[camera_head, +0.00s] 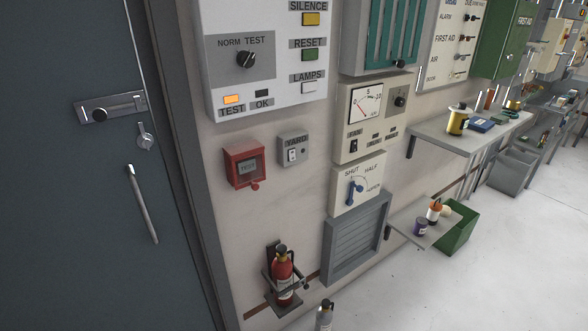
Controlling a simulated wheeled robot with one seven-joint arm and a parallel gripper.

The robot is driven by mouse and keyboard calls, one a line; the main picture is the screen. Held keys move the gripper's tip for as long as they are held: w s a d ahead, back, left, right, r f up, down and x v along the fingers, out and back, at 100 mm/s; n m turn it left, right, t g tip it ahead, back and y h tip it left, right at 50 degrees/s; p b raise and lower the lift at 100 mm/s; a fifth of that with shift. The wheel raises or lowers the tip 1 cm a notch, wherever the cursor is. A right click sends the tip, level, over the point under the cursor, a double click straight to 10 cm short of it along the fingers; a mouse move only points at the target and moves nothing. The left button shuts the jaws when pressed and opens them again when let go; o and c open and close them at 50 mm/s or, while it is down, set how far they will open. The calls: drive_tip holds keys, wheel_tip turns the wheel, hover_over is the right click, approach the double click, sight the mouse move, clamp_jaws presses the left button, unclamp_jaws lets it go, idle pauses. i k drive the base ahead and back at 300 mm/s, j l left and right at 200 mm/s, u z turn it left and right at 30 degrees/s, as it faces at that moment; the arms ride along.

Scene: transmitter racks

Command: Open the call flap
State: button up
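A red wall box (245,164) is fixed on the wall at the left, beside the dark door. It has a dark square face with a small label that seems to read TEST, and a small red knob or tab at its lower right. It looks like the call point; whether its front is a flap, and whether that is open or shut, I cannot tell for sure. No part labelled as a call flap shows. My gripper is not in view.
A grey YARD switch box (293,149) is right of the red box. The TEST panel (263,55) is above. A red extinguisher (283,276) hangs below on a bracket; a grey cylinder (324,315) is near the bottom edge. Shelves (470,135) jut out at right. Floor at lower right is clear.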

sight(255, 186)
drive_tip(key=i+j, duration=0.1)
drive_tip(key=i, duration=0.3)
drive_tip(key=i+j, duration=0.1)
drive_tip(key=i, duration=0.35)
